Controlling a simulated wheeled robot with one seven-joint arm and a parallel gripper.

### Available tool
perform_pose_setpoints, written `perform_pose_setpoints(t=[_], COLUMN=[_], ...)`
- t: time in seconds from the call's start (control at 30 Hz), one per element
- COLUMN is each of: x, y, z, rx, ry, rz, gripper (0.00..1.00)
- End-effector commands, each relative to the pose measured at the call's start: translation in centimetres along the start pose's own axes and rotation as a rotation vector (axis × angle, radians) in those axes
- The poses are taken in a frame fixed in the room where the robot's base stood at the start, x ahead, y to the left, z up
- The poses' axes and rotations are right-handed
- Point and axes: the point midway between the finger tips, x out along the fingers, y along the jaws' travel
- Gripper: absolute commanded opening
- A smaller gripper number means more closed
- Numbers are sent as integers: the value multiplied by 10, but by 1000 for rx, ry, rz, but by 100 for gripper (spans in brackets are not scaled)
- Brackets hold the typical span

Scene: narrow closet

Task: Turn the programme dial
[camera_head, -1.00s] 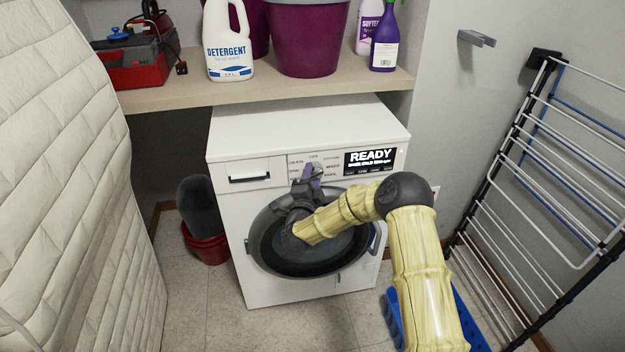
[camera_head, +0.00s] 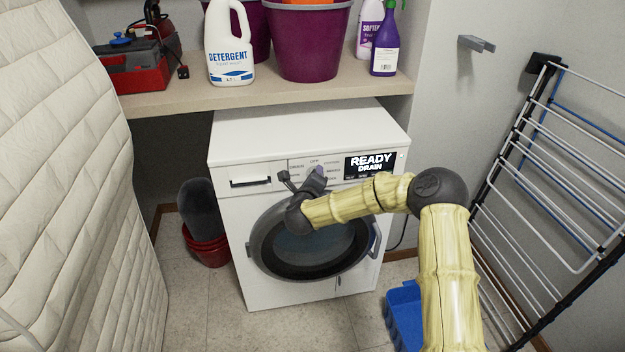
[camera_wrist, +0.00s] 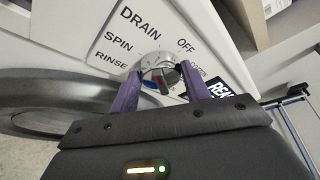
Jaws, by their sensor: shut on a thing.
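The programme dial (camera_wrist: 158,64) is a round silver-grey knob on the washing machine's front panel, with OFF, DRAIN, SPIN and RINSE printed around it in the wrist view. My gripper (camera_wrist: 158,78) is shut on the dial, with one purple finger on each side of it. In the head view my gripper (camera_head: 317,173) is at the panel, left of the display, and mostly hides the dial. The display (camera_head: 370,165) reads READY and DRAIN. The white washing machine (camera_head: 270,136) stands under the shelf with its round door shut.
The shelf (camera_head: 190,96) above holds a detergent bottle (camera_head: 229,50), purple buckets (camera_head: 310,45) and a purple spray bottle (camera_head: 385,48). A drying rack (camera_head: 530,190) stands at right, a padded panel (camera_head: 65,180) at left.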

Motion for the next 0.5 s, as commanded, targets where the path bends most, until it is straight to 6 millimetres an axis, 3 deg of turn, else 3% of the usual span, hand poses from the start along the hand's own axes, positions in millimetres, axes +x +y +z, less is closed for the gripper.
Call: perform_pose_setpoints(t=[0.5], x=[-1], y=[-2], z=[2], rx=[201], ry=[-5], rz=[87], gripper=[24])
